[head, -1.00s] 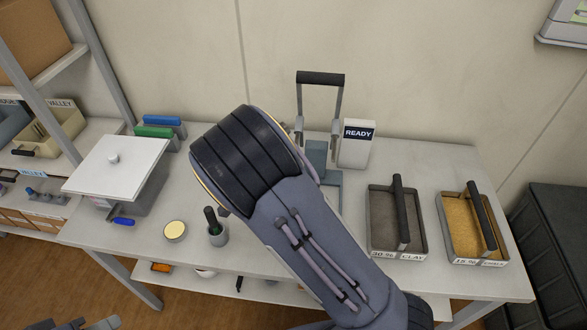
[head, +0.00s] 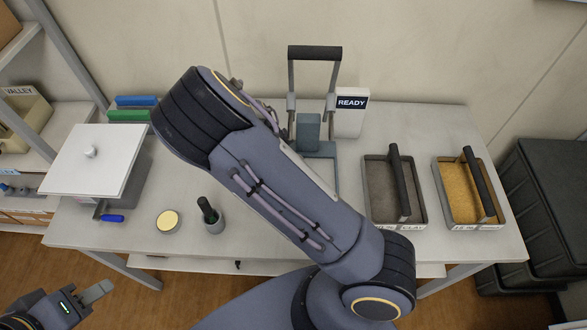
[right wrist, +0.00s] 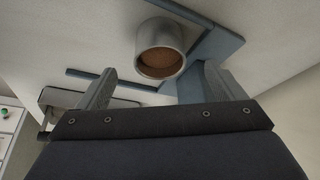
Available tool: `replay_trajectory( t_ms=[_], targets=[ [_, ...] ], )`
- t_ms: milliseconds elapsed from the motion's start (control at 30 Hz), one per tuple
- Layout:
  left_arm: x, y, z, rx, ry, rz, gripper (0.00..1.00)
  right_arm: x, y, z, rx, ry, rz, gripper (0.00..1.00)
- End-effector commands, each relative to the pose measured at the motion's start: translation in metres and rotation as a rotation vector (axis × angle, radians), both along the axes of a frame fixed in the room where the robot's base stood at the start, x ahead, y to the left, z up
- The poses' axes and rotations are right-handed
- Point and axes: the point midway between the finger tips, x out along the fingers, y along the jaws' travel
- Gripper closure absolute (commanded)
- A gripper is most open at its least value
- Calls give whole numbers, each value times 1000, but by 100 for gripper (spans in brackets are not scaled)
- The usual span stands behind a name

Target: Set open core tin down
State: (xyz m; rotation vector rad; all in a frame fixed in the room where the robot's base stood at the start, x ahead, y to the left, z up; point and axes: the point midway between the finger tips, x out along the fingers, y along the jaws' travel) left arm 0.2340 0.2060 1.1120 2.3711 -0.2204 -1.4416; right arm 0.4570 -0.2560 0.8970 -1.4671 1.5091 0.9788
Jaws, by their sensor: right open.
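The open core tin (right wrist: 149,35) shows in the right wrist view as a pale grey cylinder with brown soil inside its mouth. It stands just beyond and between the fingertips of my right gripper (right wrist: 155,78), beside blue-grey flat parts. The right gripper is open, with fingers apart and nothing between them. In the head view my right arm hides this gripper and the tin. My left gripper (head: 97,291) is at the bottom left, off the table's front edge, and holds nothing that I can see; its jaw opening is unclear.
A press with a black handle (head: 315,52) and a READY box (head: 351,113) stand at the back. Two handled trays, dark soil (head: 380,190) and yellow grain (head: 458,195), are at right.

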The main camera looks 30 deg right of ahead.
Motion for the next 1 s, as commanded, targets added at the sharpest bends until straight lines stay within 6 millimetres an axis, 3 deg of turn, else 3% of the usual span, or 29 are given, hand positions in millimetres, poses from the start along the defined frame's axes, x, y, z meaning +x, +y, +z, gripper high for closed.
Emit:
replay_trajectory(
  t_ms=[167, 500, 733, 1000],
  targets=[
    [0, 0, -5, 0, 0, 0, 64, 0, -6, -5, 0, 1, 1, 11],
    [0, 0, -43, 0, 0, 0, 64, -1, -22, -48, 1, 1, -1, 11],
    [0, 0, -41, 0, 0, 0, 64, -1, -23, -46, 1, 0, 1, 11],
    [0, 0, -41, 0, 0, 0, 64, -1, -23, -46, 1, 0, 1, 43]
  ],
)
